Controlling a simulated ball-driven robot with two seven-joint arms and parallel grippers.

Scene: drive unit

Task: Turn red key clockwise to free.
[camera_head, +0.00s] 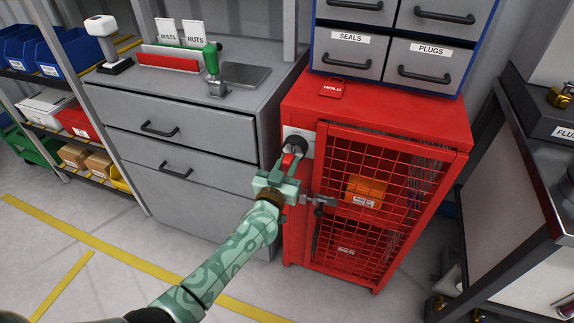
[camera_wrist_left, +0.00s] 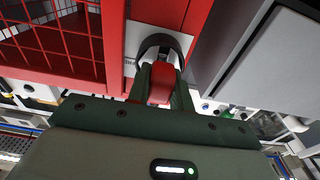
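The red key (camera_wrist_left: 161,84) shows in the left wrist view between the two fingers of my left gripper (camera_wrist_left: 161,88), in front of a round dark lock collar (camera_wrist_left: 163,43). The collar sits on a pale plate (camera_head: 309,142) at the upper left front of the red cabinet (camera_head: 292,230). In the head view the red key (camera_head: 289,160) is partly hidden by my left gripper (camera_head: 287,166). The fingers are closed against the sides of the key. My right gripper is not in view.
The cabinet's mesh door (camera_head: 375,175) is shut, with a latch (camera_head: 319,201) beside my left gripper. A red tag (camera_head: 332,88) lies on the cabinet top. A grey drawer unit (camera_head: 185,125) stands close on the left. A dark-framed bench (camera_head: 520,190) is at the right. Open floor lies in front.

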